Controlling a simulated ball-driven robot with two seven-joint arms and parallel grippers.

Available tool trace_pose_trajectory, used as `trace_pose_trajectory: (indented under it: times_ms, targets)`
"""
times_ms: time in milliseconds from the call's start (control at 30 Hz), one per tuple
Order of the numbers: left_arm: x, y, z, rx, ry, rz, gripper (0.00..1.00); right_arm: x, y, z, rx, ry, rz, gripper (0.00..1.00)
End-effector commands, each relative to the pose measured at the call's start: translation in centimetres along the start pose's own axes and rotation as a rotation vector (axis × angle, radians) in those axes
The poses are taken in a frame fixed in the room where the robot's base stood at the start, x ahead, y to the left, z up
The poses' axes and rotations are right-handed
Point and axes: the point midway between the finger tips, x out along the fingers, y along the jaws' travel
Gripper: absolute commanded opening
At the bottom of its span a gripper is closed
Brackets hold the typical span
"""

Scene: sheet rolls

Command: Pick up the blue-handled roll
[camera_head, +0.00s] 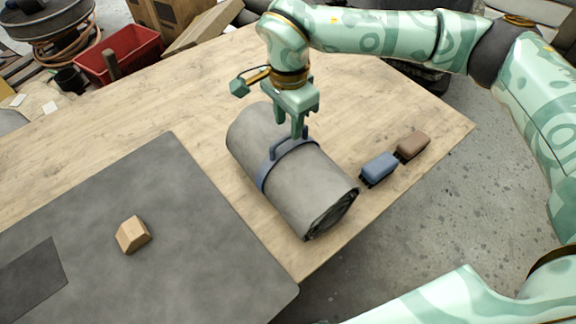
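The grey roll (302,185) lies on its side on the wooden table, with a blue strap and a raised blue handle (275,152) around its middle. My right gripper (290,130) points down over the handle, with its two fingers apart. One fingertip overlaps the handle in the picture; I cannot tell whether it touches. Nothing is held between the fingers that I can see. My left gripper is out of view.
A dark grey mat (180,200) with a small wooden block (133,235) lies to the left. A blue brush-like block (379,168) and a brown one (412,146) sit right of the roll, near the table's edge. A red crate (120,55) stands beyond the table.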

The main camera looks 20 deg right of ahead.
Motion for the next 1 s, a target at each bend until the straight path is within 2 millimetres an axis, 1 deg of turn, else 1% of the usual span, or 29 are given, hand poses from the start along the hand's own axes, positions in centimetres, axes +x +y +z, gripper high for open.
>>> trace_pose_trajectory:
  times_ms: [67,233,300,400,567,667,700,1000]
  targets:
    - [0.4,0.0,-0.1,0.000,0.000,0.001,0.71,0.9,0.0,-0.1,0.000,-0.001,0.003,0.36]
    - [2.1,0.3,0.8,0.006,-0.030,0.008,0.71,4.0,-0.1,-0.4,0.001,-0.003,0.009,0.36]
    - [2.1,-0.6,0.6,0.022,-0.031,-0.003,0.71,5.0,0.0,-0.3,0.000,-0.002,0.007,0.36]
    - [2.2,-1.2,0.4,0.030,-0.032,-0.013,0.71,5.3,-0.1,-0.3,0.001,-0.001,0.002,0.36]
    - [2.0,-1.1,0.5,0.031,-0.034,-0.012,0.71,5.1,0.0,-0.3,0.001,0.000,0.000,0.36]
    - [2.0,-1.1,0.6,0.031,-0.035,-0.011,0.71,5.1,0.0,-0.3,0.001,0.000,0.000,0.11]
    - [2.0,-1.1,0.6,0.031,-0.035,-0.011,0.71,5.1,0.0,-0.3,0.001,0.000,0.000,0.00]
    - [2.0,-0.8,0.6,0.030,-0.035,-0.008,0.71,4.7,-0.2,-0.3,0.000,-0.001,-0.008,0.00]
